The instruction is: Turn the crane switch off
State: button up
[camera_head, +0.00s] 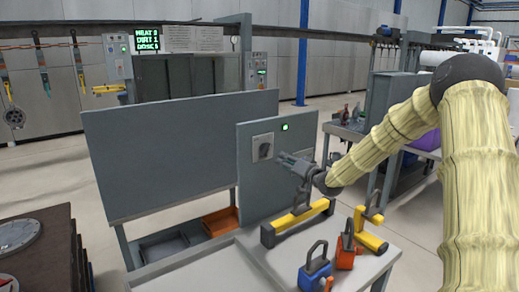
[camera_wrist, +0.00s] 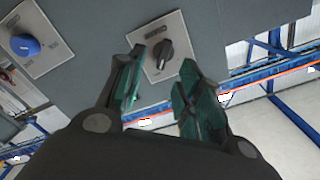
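A grey upright panel (camera_head: 250,185) carries a switch plate (camera_head: 263,148) with a knob, left of my gripper (camera_head: 287,160). In the wrist view two plates show on the panel. One has a black rotary knob (camera_wrist: 163,52), the other a blue knob (camera_wrist: 25,46) at the upper left. My gripper (camera_wrist: 160,75) is open and empty. The black knob shows between its fingertips, apparently beyond them. Whether a finger touches the panel is not clear. A small lit lamp (camera_head: 285,127) is above.
A large grey board (camera_head: 180,150) stands at the left. An orange bin (camera_head: 220,222) sits low behind the table.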

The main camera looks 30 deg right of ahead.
aim_at(268, 149)
jog(key=w, duration=0.2)
jog(key=w+p, duration=0.1)
jog(key=w, duration=0.2)
jog(key=shift+w+a+r+p, duration=0.25)
jog(key=shift+w+r+p, duration=0.05)
jog(key=shift+w+r, duration=0.1)
jog(key=shift+w+r+p, duration=0.3)
jog(key=shift+w+r, duration=0.1)
jog(key=shift+w+a+f+p, duration=0.15)
jog(key=shift+w+p, duration=0.2)
jog(key=shift+w, duration=1.35)
jog(key=shift+w, duration=0.1)
grip_shut()
